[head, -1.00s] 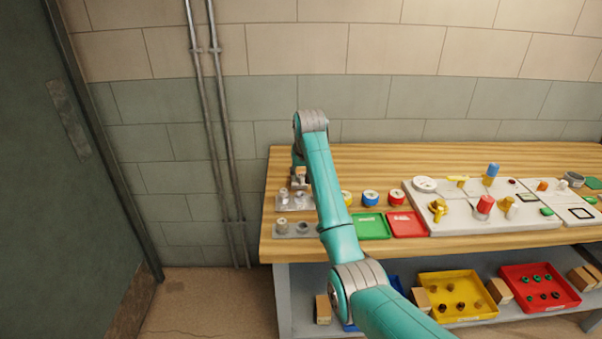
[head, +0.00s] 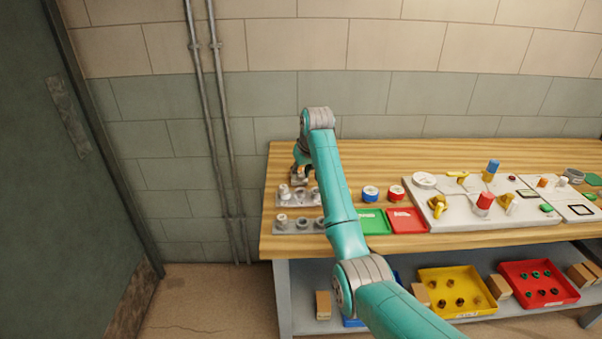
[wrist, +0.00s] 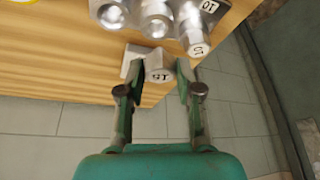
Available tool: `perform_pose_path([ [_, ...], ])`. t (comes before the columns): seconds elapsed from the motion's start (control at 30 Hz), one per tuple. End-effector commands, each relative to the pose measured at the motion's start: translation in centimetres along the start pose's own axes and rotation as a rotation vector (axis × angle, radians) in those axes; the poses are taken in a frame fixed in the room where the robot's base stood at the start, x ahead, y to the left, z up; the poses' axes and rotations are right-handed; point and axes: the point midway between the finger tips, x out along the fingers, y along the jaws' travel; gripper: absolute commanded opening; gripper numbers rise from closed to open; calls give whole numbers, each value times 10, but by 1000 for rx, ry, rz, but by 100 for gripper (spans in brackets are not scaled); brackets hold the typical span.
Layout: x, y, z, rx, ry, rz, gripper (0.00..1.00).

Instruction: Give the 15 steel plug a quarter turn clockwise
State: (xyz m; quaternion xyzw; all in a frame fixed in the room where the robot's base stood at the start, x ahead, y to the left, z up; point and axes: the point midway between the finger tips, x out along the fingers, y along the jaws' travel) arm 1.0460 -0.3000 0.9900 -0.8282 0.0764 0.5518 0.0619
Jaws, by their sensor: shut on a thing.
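The steel plug marked 15 (wrist: 158,72) shows in the wrist view near the bench edge, its label upside down. My gripper (wrist: 159,74) has one finger on each side of the plug and is shut on it. Its fingertips hide part of the plug's sides. In the head view my gripper (head: 300,168) points down at the back of the left end of the bench, and the plug cannot be made out clearly there.
Steel parts marked 10 (wrist: 198,46) stand close by in the wrist view. In the head view, steel fixtures (head: 297,226) sit at the bench's left front. Green (head: 372,224) and red (head: 406,222) trays lie to the right. A blue-and-white round part (head: 370,194) stands behind them.

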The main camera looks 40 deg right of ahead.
Motion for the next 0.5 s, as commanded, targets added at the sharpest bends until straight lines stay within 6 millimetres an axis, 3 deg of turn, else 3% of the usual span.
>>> perform_pose_path([
  [0.5, 0, 0, 0, -490, -10, -204, 0],
])
